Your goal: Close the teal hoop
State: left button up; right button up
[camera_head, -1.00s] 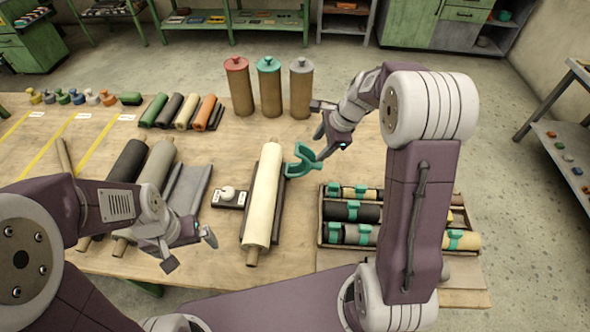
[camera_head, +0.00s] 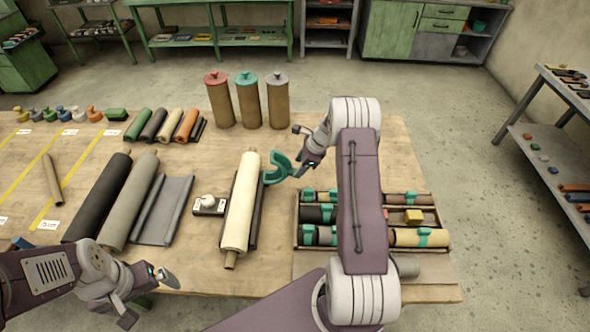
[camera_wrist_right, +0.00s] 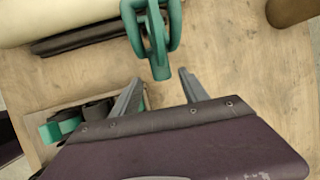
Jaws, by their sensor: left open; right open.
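The teal hoop (camera_head: 278,169) is an open C shape beside the right side of the cream roll (camera_head: 240,205), its gap facing the roll. In the right wrist view the hoop (camera_wrist_right: 156,45) has two curved arms towards the cream roll (camera_wrist_right: 60,15) and a tail pointing towards my gripper. My right gripper (camera_head: 302,167) is at the tail end of the hoop. In the right wrist view its fingers (camera_wrist_right: 158,90) are apart, with the tail end just beyond the gap; contact cannot be told. My left gripper (camera_head: 147,298) is open and empty at the table's front left edge.
A partitioned tray (camera_head: 297,236) at right holds several rolls with teal bands and a yellow block (camera_head: 413,216). A switch box (camera_head: 209,205) lies left of the cream roll. Dark and grey rolls lie further left; three upright capped cylinders (camera_head: 249,100) stand behind.

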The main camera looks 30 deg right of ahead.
aim_at(295, 170)
jog(key=x, duration=0.4)
jog(key=shift+w+f, duration=0.15)
jog(key=shift+w, duration=0.05)
jog(key=shift+s, duration=0.1)
grip_shut()
dwell(1.1)
